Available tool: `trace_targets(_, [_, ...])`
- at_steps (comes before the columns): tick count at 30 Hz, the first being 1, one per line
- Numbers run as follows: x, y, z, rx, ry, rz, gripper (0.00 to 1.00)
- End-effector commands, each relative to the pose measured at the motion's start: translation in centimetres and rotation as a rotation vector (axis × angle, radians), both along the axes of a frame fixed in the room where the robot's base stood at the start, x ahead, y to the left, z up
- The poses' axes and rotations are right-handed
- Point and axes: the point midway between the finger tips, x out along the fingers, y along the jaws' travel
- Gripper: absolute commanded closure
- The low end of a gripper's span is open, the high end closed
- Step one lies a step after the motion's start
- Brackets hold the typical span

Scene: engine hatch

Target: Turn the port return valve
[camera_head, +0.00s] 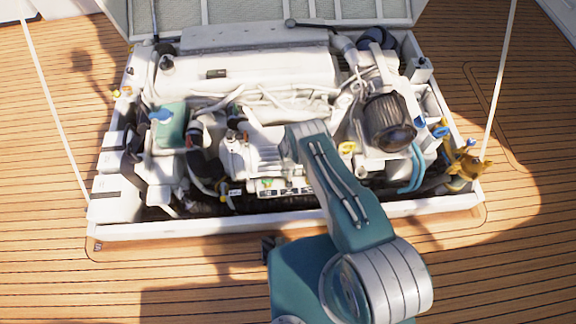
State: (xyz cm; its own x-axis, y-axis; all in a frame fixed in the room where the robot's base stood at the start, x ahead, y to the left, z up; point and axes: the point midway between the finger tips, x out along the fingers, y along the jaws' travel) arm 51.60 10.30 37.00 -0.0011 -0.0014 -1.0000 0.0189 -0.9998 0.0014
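The open engine hatch (300,228) holds the engine. Several small coloured handles show around it: a yellow one (117,93) at the left rim, a blue one (160,116) by a teal box, a blue one (440,131) at the right, and a brass fitting (467,165) with yellow and blue parts at the right corner. I cannot tell which is the port return valve. My teal arm reaches from the bottom over the middle of the engine. My gripper does not show; the far end of the arm hides what lies beyond it.
The raised lid (260,14) stands behind the engine, with thin white struts at left (55,110) and right (500,75). A dark round filter (390,122) and blue hoses (415,165) crowd the right side. Wooden deck (60,275) around the hatch is clear.

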Motion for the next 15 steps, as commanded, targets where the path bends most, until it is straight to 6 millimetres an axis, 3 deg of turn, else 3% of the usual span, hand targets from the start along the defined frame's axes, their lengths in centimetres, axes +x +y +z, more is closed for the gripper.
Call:
trace_targets(9, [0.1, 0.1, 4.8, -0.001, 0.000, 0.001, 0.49])
trace_targets(15, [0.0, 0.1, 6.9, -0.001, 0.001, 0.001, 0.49])
